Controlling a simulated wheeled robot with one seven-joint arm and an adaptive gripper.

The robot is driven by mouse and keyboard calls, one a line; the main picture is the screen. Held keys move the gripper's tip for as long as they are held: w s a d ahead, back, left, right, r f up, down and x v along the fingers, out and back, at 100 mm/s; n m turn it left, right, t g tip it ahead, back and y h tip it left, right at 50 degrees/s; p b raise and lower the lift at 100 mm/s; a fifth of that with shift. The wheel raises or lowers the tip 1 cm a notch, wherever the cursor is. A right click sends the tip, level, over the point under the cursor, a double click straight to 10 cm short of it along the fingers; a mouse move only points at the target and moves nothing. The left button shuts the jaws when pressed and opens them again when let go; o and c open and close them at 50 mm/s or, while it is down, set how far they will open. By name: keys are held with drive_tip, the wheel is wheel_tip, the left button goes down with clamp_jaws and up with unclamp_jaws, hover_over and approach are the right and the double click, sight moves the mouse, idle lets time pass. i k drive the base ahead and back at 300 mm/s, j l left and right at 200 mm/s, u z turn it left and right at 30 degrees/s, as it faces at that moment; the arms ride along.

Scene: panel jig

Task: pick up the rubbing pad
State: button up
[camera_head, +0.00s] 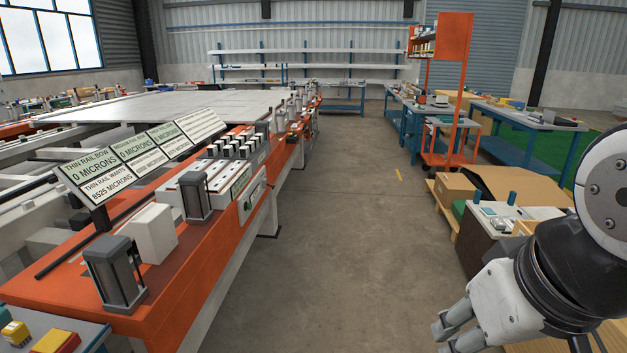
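I cannot pick out the rubbing pad with certainty. A small red block with a yellow part (57,341) lies on a blue-grey surface at the bottom left corner, with a yellow piece (15,332) beside it; I cannot tell whether either is the pad. My gripper (446,335) hangs at the bottom right, partly cut off by the lower edge, over the floor side of the aisle. It is far from the blocks at the bottom left. No object shows in its fingers, but their gap is not clear.
A long orange jig bench (190,285) with grey clamps (114,272), a white block (152,233) and display panels (83,178) runs along the left. A cardboard box (515,185) and cluttered bench stand close at right. The concrete aisle (340,240) between is clear.

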sight(498, 225)
drive_tip(key=i+j+z, duration=0.1)
drive_tip(key=i+z, duration=0.25)
drive_tip(key=i, duration=1.4)
drive_tip(key=i+z, duration=0.15)
drive_tip(key=i, duration=0.5)
drive_tip(key=i+z, duration=0.15)
drive_tip(key=i, duration=0.5)
drive_tip(key=i+j+z, duration=0.15)
drive_tip(key=i, duration=0.45)
drive_tip(key=i+j+z, duration=0.1)
drive_tip(key=i+z, duration=0.25)
drive_tip(key=i, duration=0.5)
